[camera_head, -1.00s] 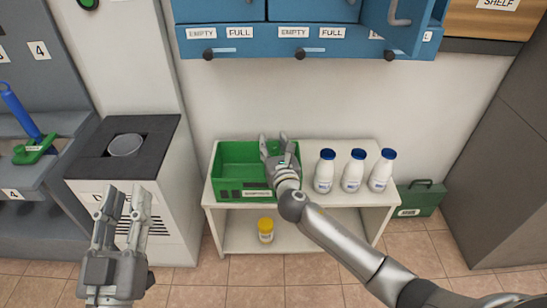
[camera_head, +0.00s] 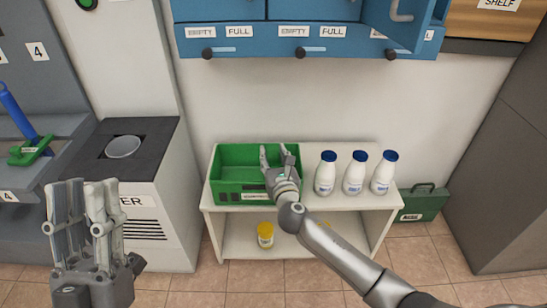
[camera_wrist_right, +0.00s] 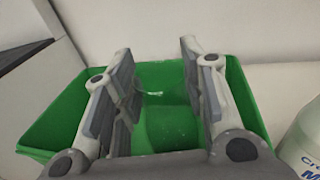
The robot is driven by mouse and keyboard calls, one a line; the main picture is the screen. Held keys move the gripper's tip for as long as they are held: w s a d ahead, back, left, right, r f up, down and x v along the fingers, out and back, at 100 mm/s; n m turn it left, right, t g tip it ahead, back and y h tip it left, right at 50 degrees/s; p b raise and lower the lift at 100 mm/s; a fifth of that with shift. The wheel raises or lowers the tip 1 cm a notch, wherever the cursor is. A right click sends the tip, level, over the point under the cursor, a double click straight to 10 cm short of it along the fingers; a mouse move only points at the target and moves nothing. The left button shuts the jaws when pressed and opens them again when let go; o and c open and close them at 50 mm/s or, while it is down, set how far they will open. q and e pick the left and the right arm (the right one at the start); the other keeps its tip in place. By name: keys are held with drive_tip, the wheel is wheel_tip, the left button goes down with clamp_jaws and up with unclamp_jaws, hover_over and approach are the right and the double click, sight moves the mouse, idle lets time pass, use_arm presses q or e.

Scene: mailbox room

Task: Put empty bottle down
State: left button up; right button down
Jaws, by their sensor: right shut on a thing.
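My right gripper (camera_head: 275,151) is over the right part of the green crate (camera_head: 228,187) on the white shelf. In the right wrist view its two fingers (camera_wrist_right: 156,62) stand on either side of a clear, hardly visible bottle (camera_wrist_right: 150,94), with the green crate (camera_wrist_right: 62,112) behind and below. The gripper is shut on this bottle; most of its outline is hard to make out. Whether the bottle touches the crate floor cannot be told. My left gripper (camera_head: 83,188) is open and empty at the lower left, in front of the white cabinet.
Three white bottles with blue caps (camera_head: 325,173) stand right of the crate; one shows at the wrist view's edge (camera_wrist_right: 304,142). A yellow-capped jar (camera_head: 265,234) is on the lower shelf. A blue cabinet (camera_head: 285,50) hangs above. A green case (camera_head: 424,204) stands right of the shelf.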

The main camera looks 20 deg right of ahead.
drive_tip(key=c, duration=0.9)
unclamp_jaws()
drive_tip(key=shift+f, duration=0.1)
